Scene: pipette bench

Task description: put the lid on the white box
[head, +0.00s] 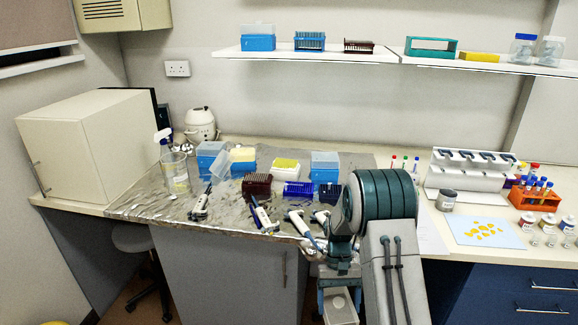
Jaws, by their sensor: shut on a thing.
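My gripper (340,291) hangs low in front of the bench, below its front edge. Its two fingers are shut on a pale, box-shaped piece that looks like the lid (341,312); the bottom picture edge cuts it off. On the foil-covered bench top stands an open blue-based box with a whitish top (243,154); it looks most like the white box, but I cannot be sure. A translucent cover (222,166) leans at a tilt at its left side. An open box with a yellow top (285,164) stands to its right. My gripper is well in front of these boxes.
Closed blue boxes stand at the left (212,160) and right (324,167). A dark red rack (257,185) and a blue rack (298,189) stand in front, with several pipettes (263,219) near the edge. A beaker (175,173) with a spray bottle is at left.

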